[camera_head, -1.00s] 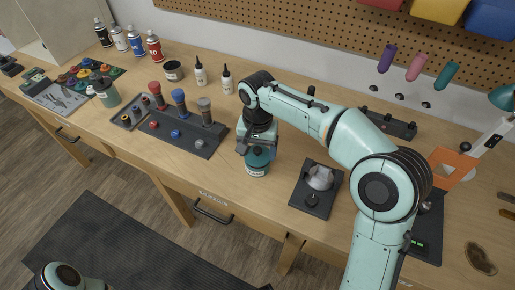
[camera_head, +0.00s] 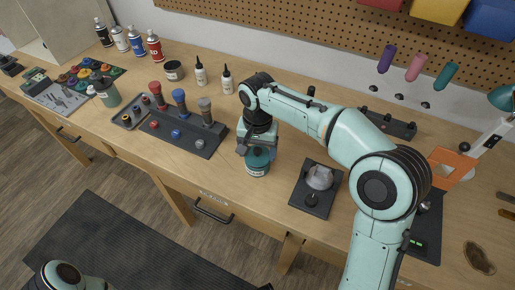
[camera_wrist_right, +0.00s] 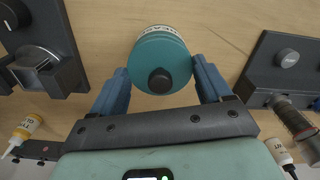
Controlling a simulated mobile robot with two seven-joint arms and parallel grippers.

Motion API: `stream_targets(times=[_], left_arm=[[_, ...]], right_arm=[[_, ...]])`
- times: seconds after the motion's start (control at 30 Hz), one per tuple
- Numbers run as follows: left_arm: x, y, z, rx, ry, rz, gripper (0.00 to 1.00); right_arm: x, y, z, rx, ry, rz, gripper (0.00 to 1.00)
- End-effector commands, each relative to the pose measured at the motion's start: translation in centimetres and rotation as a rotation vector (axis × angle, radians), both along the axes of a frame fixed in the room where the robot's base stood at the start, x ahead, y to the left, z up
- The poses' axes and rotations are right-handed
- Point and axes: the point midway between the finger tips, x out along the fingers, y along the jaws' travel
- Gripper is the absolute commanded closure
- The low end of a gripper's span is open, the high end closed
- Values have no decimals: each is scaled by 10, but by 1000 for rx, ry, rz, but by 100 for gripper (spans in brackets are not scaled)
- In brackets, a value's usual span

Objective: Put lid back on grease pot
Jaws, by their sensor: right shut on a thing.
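The teal grease pot (camera_head: 257,168) with a white label stands on the workbench below my right gripper (camera_head: 256,148). In the right wrist view the teal lid (camera_wrist_right: 163,58) with a dark round knob lies between the blue fingers of my right gripper (camera_wrist_right: 162,85). The fingers are shut on the lid's sides. A strip of the pot's label (camera_wrist_right: 157,30) shows just beyond the lid. The lid is over the pot, in line with it; whether it is fully seated cannot be told. My left gripper is out of view.
A dark tray (camera_head: 168,135) with upright colored tools stands to the left. A black stand (camera_head: 316,190) with a pale rounded part is to the right. Two small bottles (camera_head: 200,72) stand behind. The bench between pot and front edge is clear.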

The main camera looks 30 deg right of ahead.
Motion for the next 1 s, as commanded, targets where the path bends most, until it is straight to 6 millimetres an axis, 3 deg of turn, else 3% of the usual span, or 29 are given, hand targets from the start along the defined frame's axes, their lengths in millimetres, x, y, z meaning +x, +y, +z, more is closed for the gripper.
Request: stream_targets(times=[0.97, 1.0], left_arm=[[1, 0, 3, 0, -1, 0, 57], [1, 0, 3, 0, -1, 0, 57]], right_arm=[[0, 0, -1, 0, 0, 0, 51], [0, 0, -1, 0, 0, 0, 19]])
